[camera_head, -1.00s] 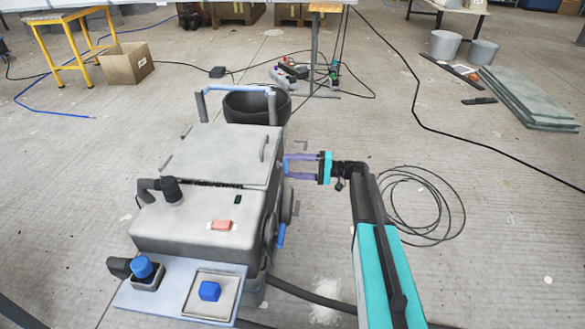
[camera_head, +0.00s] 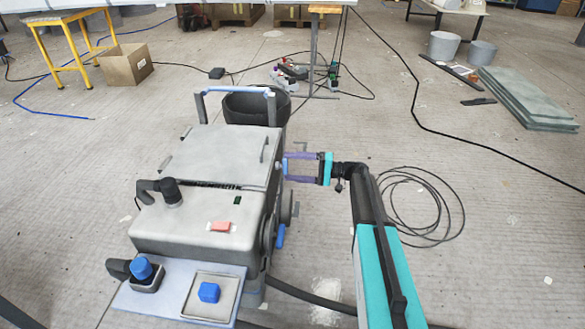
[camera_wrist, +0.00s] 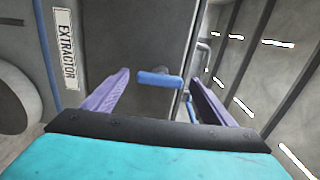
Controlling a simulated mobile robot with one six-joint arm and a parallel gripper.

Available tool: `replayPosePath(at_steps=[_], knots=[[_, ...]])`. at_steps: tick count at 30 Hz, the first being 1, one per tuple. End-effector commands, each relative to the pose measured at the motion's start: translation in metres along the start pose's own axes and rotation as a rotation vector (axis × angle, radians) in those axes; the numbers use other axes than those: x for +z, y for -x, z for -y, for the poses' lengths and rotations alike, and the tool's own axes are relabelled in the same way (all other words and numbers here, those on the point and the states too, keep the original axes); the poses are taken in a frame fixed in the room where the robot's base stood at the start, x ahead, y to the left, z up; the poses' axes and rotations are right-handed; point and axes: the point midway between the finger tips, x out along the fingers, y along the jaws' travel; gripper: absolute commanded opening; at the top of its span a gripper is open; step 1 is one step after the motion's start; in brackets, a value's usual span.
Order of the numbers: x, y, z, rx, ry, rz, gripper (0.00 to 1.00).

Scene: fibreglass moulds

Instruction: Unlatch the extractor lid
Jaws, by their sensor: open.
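The grey extractor (camera_head: 200,225) stands on the floor left of centre, with its flat grey lid (camera_head: 215,155) down on top. An "EXTRACTOR" label (camera_wrist: 66,48) shows on its side in the wrist view. A small blue latch handle (camera_wrist: 158,78) sticks out from that side; its blue end also shows in the head view (camera_head: 285,166). My gripper (camera_head: 288,168) is open beside the machine's right side, its purple fingers pointing at it. In the wrist view, the handle lies between the two fingertips (camera_wrist: 160,76), with gaps visible on both sides. Whether it is level with the tips is unclear.
A second blue lever (camera_head: 280,236) hangs lower on the extractor's side. A black tub (camera_head: 255,107) stands behind it, and a blue-button panel (camera_head: 185,290) is in front. A black cable coil (camera_head: 430,215) lies right of my arm.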

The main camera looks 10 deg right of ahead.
Motion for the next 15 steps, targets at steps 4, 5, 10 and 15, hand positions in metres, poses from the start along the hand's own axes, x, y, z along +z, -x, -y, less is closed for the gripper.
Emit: replayPosePath(at_steps=[4, 5, 10, 15], knots=[[-0.001, 0.009, 0.001, 0.000, 0.000, -0.001, 0.78], [-0.001, 0.012, 0.001, 0.000, 0.000, -0.001, 0.78], [-0.001, 0.033, 0.002, 0.000, 0.000, -0.002, 0.78], [-0.001, 0.060, 0.002, 0.001, 0.000, -0.002, 0.78]])
